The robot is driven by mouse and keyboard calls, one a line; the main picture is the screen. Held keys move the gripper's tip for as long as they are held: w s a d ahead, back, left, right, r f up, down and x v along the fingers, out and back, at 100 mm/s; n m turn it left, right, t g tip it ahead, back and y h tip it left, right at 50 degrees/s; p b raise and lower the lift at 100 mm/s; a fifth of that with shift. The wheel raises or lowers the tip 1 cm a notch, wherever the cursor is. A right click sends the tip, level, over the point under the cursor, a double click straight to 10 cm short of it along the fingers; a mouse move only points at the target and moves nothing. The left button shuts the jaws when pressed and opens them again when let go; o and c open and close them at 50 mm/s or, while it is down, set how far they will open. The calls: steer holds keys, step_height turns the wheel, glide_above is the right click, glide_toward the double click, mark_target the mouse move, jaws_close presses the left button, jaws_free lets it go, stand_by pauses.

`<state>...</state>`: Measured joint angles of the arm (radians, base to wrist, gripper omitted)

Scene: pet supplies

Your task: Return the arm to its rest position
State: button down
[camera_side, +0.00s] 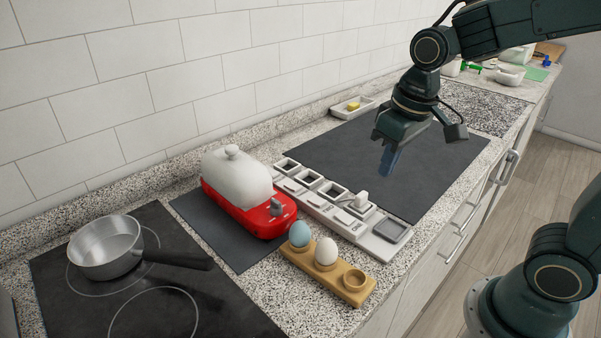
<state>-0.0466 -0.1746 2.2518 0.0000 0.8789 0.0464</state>
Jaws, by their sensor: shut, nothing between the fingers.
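My gripper (388,160) hangs from my arm at the upper right, fingers pointing down. Its fingers are together with nothing between them. It is above the dark mat (440,165), apart from the objects on the counter. My arm comes in from the upper right corner, and part of my base shows at the lower right.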

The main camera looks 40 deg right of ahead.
steer(key=s+d+r+t, duration=0.1)
steer(key=s+r+t, duration=0.2)
steer(key=s, duration=0.8)
steer(key=shift+d+r, duration=0.15)
steer(key=shift+r, duration=0.4)
steer(key=c, duration=2.1)
jaws_free()
